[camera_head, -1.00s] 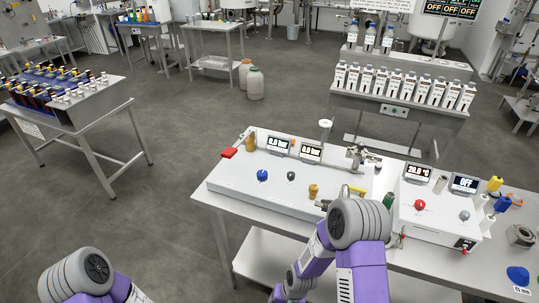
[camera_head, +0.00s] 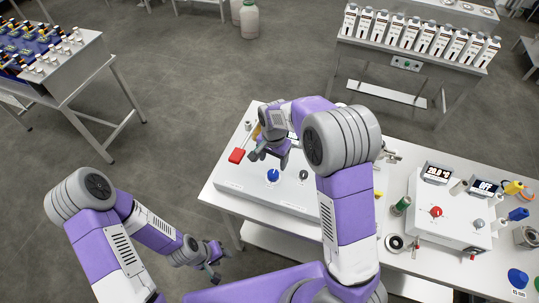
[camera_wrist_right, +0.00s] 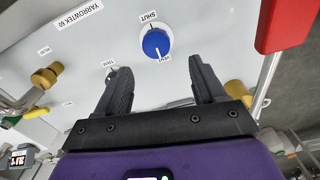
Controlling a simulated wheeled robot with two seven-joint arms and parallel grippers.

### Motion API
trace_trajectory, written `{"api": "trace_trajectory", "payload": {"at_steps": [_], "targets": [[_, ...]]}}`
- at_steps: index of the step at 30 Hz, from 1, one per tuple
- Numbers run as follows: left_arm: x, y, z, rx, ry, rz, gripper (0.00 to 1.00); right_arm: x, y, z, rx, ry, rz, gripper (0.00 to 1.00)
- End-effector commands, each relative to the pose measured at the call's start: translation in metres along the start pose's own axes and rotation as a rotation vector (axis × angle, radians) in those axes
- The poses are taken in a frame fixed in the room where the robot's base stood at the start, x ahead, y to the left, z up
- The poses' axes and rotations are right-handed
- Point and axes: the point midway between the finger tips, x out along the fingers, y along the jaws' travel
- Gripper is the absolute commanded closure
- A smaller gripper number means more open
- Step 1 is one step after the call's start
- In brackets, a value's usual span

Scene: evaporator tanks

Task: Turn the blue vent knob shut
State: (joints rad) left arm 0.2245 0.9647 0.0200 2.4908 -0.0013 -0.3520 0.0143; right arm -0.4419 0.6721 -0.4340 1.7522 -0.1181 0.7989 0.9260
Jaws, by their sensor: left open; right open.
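The blue vent knob (camera_head: 272,176) is on the sloping front of the white panel box (camera_head: 232,174). In the right wrist view the knob (camera_wrist_right: 156,43) lies just beyond my fingertips, between the printed words SHUT and VENT. My right gripper (camera_head: 268,158) is open above and behind the knob, not visibly touching it; in the wrist view its fingers (camera_wrist_right: 160,72) are spread with nothing between them. My left gripper (camera_head: 215,263) is open and empty, low in front of the table's left side.
A grey knob (camera_head: 303,175) sits right of the blue one. In the wrist view, a brass fitting (camera_wrist_right: 44,77) is at left. My right arm covers much of the box. A second white unit (camera_head: 447,217) stands right.

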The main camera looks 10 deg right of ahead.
Motion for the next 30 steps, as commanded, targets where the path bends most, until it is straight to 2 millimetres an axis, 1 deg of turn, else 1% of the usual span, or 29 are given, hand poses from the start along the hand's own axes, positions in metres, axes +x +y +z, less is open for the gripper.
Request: {"api": "trace_trajectory", "payload": {"at_steps": [6, 12, 16, 23, 24, 26, 30], "targets": [[0.0, -0.001, 0.0, -0.001, -0.001, 0.0, 0.57, 0.037, 0.001, 0.001, 0.001, -0.004, 0.004, 0.3], [0.0, 0.0, 0.0, -0.001, 0.0, 0.0, 0.57, 0.062, 0.001, 0.001, 0.0, -0.003, 0.003, 0.3], [0.0, 0.0, 0.0, -0.001, 0.0, 0.0, 0.57, 0.069, 0.001, 0.0, 0.0, -0.002, 0.001, 0.3], [0.0, 0.0, 0.0, 0.0, 0.001, 0.0, 0.57, 0.07, 0.0, 0.0, -0.001, -0.001, 0.0, 0.3], [0.0, 0.0, 0.0, 0.0, 0.001, 0.0, 0.57, 0.07, 0.0, 0.0, -0.001, -0.001, 0.0, 0.32], [0.0, 0.0, 0.0, 0.0, 0.001, 0.0, 0.57, 0.07, 0.0, 0.0, -0.001, -0.001, 0.0, 0.41], [0.0, 0.0, 0.0, 0.0, 0.001, 0.0, 0.57, 0.07, 0.0, 0.0, -0.001, -0.001, 0.0, 0.63]]}}
